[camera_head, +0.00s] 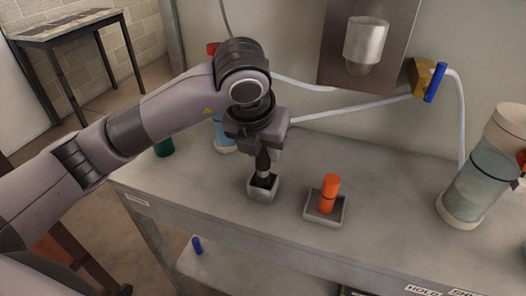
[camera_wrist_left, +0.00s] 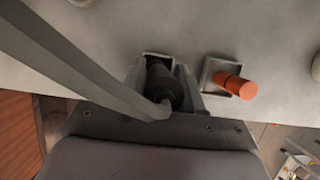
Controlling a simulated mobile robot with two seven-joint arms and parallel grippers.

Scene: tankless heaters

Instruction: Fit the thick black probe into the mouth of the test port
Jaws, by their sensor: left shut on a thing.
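The thick black probe (camera_head: 263,167) stands upright below my left gripper (camera_head: 262,150), which is shut on it. Its lower end is in or just over a small grey square holder (camera_head: 263,194); I cannot tell whether it touches the bottom. In the left wrist view the black probe (camera_wrist_left: 160,85) shows between the fingers, with the holder (camera_wrist_left: 135,72) around it. A metal cylinder (camera_head: 367,40) on a brown wall panel may be the test port; its mouth is not clearly seen. My right gripper is not in view.
An orange cylinder (camera_head: 329,193) leans in a second grey tray (camera_head: 312,211) to the right. A clear canister (camera_head: 478,188) stands at the bench's right. White hoses (camera_head: 350,112) run along the wall to a brass valve with a blue handle (camera_head: 436,83). The bench middle (camera_head: 390,180) is clear.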

